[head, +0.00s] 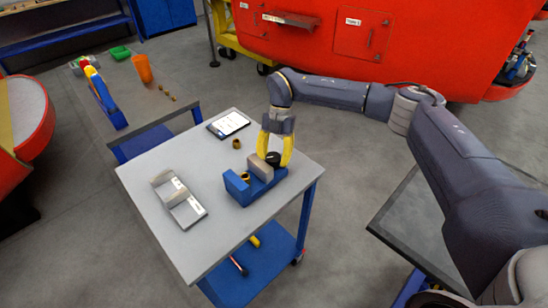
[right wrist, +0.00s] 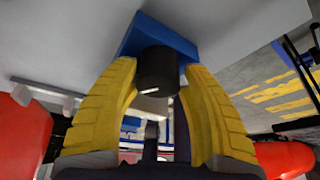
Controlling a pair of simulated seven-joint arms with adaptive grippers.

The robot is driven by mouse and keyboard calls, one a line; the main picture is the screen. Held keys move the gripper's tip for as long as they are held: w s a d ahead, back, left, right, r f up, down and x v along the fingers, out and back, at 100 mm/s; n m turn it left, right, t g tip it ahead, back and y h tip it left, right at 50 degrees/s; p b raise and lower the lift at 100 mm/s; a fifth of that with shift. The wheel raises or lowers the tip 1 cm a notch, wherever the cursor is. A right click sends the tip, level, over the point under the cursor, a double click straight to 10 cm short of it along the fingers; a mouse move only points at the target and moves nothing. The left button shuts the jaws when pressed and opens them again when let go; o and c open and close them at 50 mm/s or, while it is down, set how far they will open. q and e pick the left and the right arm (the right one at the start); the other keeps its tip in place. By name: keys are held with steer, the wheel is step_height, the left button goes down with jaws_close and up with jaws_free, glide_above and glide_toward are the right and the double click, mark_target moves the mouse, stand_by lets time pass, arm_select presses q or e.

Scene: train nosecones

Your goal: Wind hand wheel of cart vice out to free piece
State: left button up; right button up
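The blue cart vice (head: 240,190) sits near the right edge of the grey cart top, with a grey moving jaw (head: 260,168). A small brass-coloured piece (head: 245,176) sits between the jaws. The black hand wheel (head: 273,158) is at the vice's far end. My right gripper (head: 273,163) points down there, its yellow fingers on both sides of the wheel. In the right wrist view the wheel (right wrist: 158,72), with a white mark, fills the gap between the fingers, which appear closed on it. My left gripper is out of view.
On the cart top (head: 150,225) are a grey bracket-like fixture (head: 178,199), a tablet (head: 228,124) and a loose brass ring (head: 237,144). A red train nosecone stands behind.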

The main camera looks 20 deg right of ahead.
steer(key=shift+a, duration=0.1)
steer(key=shift+m, duration=0.3)
steer(key=m, duration=0.2)
steer(key=m+t+y, duration=0.1)
steer(key=m, duration=0.1)
steer(key=shift+m+t, duration=0.3)
steer(key=m+t, duration=0.1)
steer(key=m, duration=0.1)
steer(key=m+t+y, duration=0.1)
steer(key=m, duration=0.2)
steer(key=d+r+n, duration=0.1)
steer(key=d+r, duration=0.2)
steer(key=r, duration=0.5)
steer(key=d+r, duration=0.3)
steer(key=r, duration=0.5)
steer(key=shift+w+d+r+n, duration=0.15)
steer(key=shift+w+d+n, duration=0.05)
steer(key=shift+d+n, duration=0.2)
